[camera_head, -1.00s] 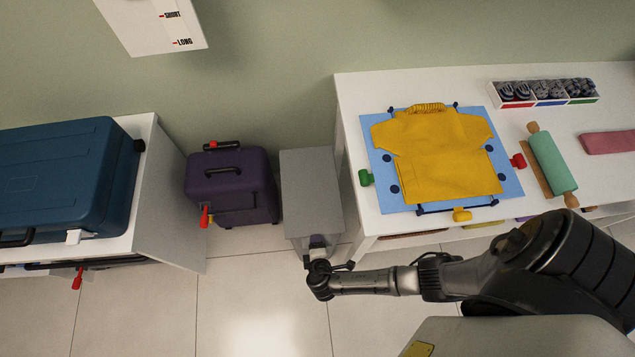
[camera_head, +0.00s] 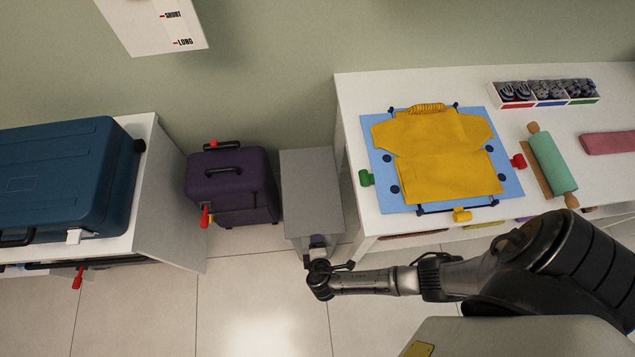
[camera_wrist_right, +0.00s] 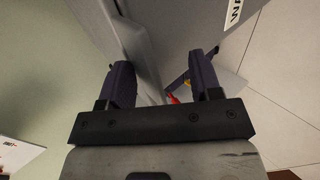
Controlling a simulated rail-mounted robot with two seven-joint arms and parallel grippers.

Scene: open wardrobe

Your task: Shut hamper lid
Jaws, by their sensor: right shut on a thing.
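The grey hamper (camera_head: 312,190) stands on the floor between the purple case and the white table. Its lid shows from above as a plain grey panel; how far it is open is hard to tell. My right gripper (camera_head: 318,247) is at the hamper's front edge, its fingers partly hidden by my wrist. In the right wrist view the two dark fingers (camera_wrist_right: 162,82) stand on either side of a grey edge of the lid (camera_wrist_right: 135,50), shut on it. A grey panel (camera_wrist_right: 185,30) with a white label lies beyond. My left gripper is not in view.
The purple case (camera_head: 232,187) stands just left of the hamper. The white table (camera_head: 357,215) with a yellow shirt (camera_head: 440,155) on a blue board is close on the right. A blue suitcase (camera_head: 65,175) lies on a white unit at far left. Floor in front is clear.

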